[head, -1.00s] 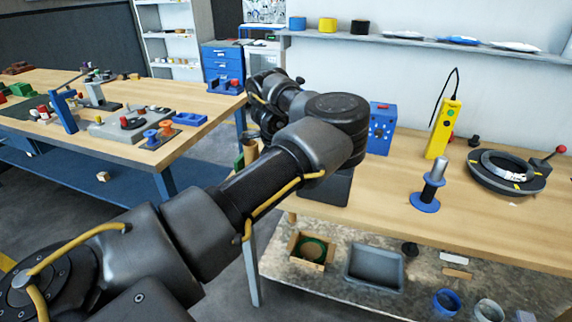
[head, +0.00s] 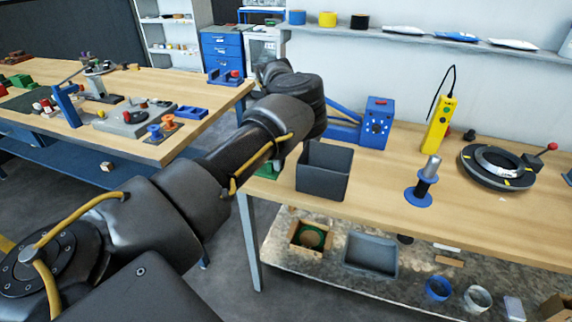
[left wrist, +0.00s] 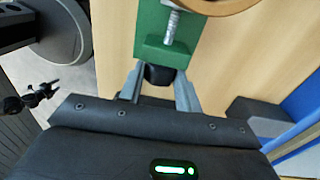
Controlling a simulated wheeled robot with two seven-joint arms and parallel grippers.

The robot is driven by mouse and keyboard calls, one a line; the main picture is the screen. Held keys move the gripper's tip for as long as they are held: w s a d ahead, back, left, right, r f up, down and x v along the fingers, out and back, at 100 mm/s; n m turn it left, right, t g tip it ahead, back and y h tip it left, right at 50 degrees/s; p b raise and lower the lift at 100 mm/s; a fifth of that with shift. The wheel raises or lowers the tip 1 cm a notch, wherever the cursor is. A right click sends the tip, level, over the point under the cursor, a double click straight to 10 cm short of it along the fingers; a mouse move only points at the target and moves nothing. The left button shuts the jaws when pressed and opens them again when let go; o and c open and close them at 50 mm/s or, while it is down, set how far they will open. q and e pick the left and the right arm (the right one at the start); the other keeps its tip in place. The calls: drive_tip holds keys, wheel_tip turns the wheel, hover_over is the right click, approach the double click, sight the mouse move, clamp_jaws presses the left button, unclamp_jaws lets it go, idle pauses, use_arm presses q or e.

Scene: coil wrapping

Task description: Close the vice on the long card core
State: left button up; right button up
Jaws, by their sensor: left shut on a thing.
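The green vice (left wrist: 165,35) shows in the left wrist view, with its threaded screw (left wrist: 171,22) and a black knob (left wrist: 159,76) at its near end. In the head view only a bit of green (head: 267,170) shows at the bench's left edge, behind my arm. My left gripper (left wrist: 160,88) is shut on the black knob, one finger on each side. A tan curved rim (left wrist: 205,4), perhaps the card core, crosses the top of the left wrist view; most of it is cut off. Whether the screw's end touches it cannot be told. My right gripper is not in view.
A dark open bin (head: 324,172) stands close to the vice on the bench. Behind it is a blue machine (head: 376,124). A blue spool stand (head: 422,186), a yellow pendant (head: 437,126) and a black ring fixture (head: 493,166) stand farther right.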

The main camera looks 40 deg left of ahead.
use_arm(q)
drive_tip(key=o, duration=0.6)
drive_tip(key=shift+s+d+f+t+y+b, duration=0.15)
drive_tip(key=shift+f+t+y+b, duration=0.15)
drive_tip(key=shift+t+b, duration=0.45)
drive_tip(key=shift+s+t+y+b, duration=0.15)
drive_tip(key=shift+t+y+b, duration=0.15)
drive_tip(key=shift+t+b, duration=0.5)
drive_tip(key=shift+r, duration=0.1)
drive_tip(key=shift+r+t, duration=0.15)
drive_tip(key=shift+t, duration=0.1)
